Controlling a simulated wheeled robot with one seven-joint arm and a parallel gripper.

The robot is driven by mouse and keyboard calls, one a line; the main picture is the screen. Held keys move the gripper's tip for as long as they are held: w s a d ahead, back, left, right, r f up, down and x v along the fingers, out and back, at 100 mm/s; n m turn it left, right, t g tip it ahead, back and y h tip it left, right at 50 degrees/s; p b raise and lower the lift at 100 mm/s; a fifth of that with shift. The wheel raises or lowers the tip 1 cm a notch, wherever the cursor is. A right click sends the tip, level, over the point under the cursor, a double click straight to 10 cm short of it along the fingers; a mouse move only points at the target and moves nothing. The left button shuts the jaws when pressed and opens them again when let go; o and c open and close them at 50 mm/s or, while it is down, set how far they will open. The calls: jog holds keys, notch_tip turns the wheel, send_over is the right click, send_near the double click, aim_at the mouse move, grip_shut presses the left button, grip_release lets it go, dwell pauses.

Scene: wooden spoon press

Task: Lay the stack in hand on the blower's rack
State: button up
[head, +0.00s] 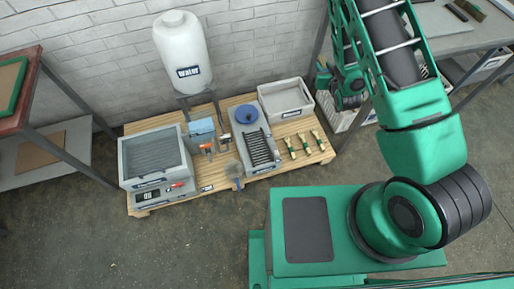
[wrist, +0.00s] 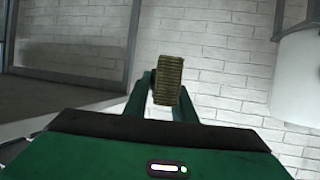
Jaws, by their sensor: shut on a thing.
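My gripper (wrist: 166,84) is shut on a yellowish-brown ribbed stack (wrist: 168,82), held upright between its two green fingers in the wrist view. In the head view the arm reaches up at the top right and I cannot make out the stack there. The blower (head: 247,125) is a grey unit with a blue round part on top, standing on the wooden pallet. Its rack (head: 262,149), black and slatted, lies at the near end and looks empty. The held stack is apart from the rack; the wrist view shows only wall and furniture behind it.
A grey mesh-topped box (head: 155,160) is at left, a blue box (head: 201,133) mid-pallet, and a pale bin (head: 287,98) at back right. Three small brush-like items (head: 304,145) lie right of the rack. Tables flank both sides.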

jog(key=s+a+f+n+y, duration=0.1)
jog(key=s+a+f, duration=0.6)
jog(key=f, duration=0.5)
jog(key=s+a+f+n+y, duration=0.1)
jog(key=s+a+f, duration=0.4)
jog(key=a+f, duration=0.5)
jog(key=s+a+f+n+y, duration=0.1)
jog(key=s+a+f, duration=0.55)
jog(key=f, duration=0.65)
send_over(257, 145)
notch_tip(257, 145, down, 6)
jog(key=shift+w+a+f, duration=0.1)
jog(key=shift+w+f, duration=0.05)
jog(key=shift+f, duration=0.1)
jog(key=shift+g, duration=0.3)
jog(key=shift+f, duration=2.05)
jog(key=o, duration=1)
